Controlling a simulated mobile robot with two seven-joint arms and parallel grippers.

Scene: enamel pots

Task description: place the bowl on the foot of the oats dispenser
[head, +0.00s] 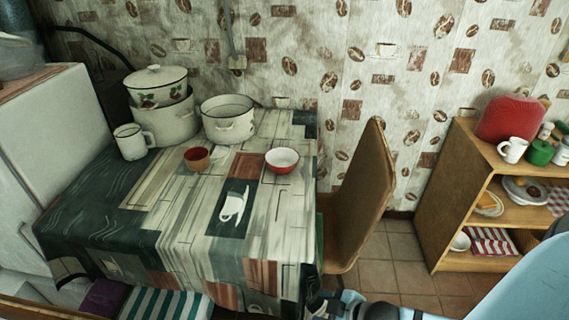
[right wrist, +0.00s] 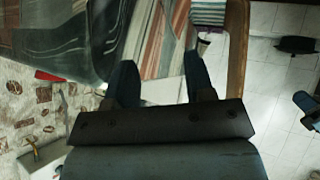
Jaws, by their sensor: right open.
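A small bowl (head: 282,161), red outside and white inside, stands upright on the cloth-covered table (head: 180,215) near its right side. My right gripper (head: 335,306) is low at the bottom edge of the head view, in front of the table and apart from the bowl. In the right wrist view my right gripper (right wrist: 160,82) has its two fingers spread, with nothing held between them. I cannot make out the bowl in that view. No oats dispenser can be made out with certainty. My left gripper is not in view.
A shelf (head: 470,205) holds dishes. The table's front is clear.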

